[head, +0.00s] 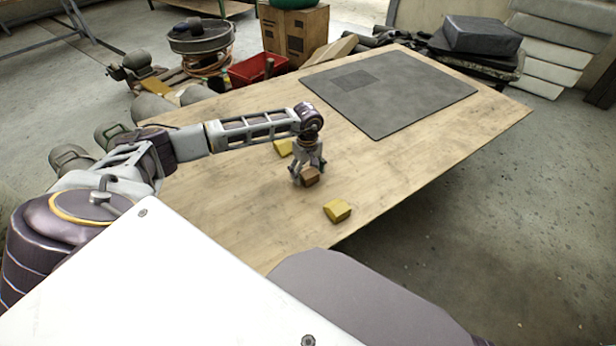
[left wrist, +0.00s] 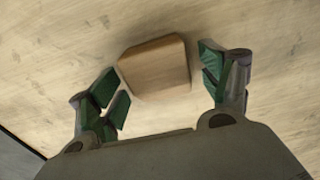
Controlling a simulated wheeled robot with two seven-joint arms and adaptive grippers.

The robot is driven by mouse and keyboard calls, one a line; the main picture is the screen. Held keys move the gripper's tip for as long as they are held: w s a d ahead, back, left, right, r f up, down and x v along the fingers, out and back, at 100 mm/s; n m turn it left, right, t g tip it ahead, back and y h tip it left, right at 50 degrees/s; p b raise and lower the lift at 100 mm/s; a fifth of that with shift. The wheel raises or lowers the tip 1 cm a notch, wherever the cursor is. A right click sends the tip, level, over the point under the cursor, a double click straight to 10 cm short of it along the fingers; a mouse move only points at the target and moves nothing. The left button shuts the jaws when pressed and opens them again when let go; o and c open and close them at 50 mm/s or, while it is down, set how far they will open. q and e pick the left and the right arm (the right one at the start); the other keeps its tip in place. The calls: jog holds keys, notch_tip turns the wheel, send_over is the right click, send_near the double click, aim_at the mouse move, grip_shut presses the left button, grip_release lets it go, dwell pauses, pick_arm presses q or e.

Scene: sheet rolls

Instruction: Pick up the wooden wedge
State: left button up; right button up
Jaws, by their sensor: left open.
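The wooden wedge (head: 311,177) is a small brown block on the wooden table (head: 400,160). In the left wrist view the wedge (left wrist: 156,68) lies between the two green-padded fingers, with a small gap on each side. My left gripper (head: 308,172) is open around the wedge, pointing down at the table; its fingers also show in the left wrist view (left wrist: 163,86). Part of the wedge is hidden by the fingers in the head view. My right gripper is not in view.
A yellow block (head: 337,210) lies just to the right of my left gripper, and another yellow block (head: 284,147) lies behind it. A dark grey mat (head: 420,95) covers the far part of the table. A red bin (head: 250,72) stands beyond the far left edge.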

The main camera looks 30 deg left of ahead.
aim_at(307, 170)
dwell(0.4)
pick_arm(q)
jog(key=c, duration=1.2)
jog(key=shift+o, duration=0.2)
jog(key=shift+r, duration=0.6)
notch_tip(307, 170, up, 8)
jog(key=shift+f+p, duration=0.15)
jog(key=shift+p, duration=0.8)
jog(key=shift+r, duration=0.55)
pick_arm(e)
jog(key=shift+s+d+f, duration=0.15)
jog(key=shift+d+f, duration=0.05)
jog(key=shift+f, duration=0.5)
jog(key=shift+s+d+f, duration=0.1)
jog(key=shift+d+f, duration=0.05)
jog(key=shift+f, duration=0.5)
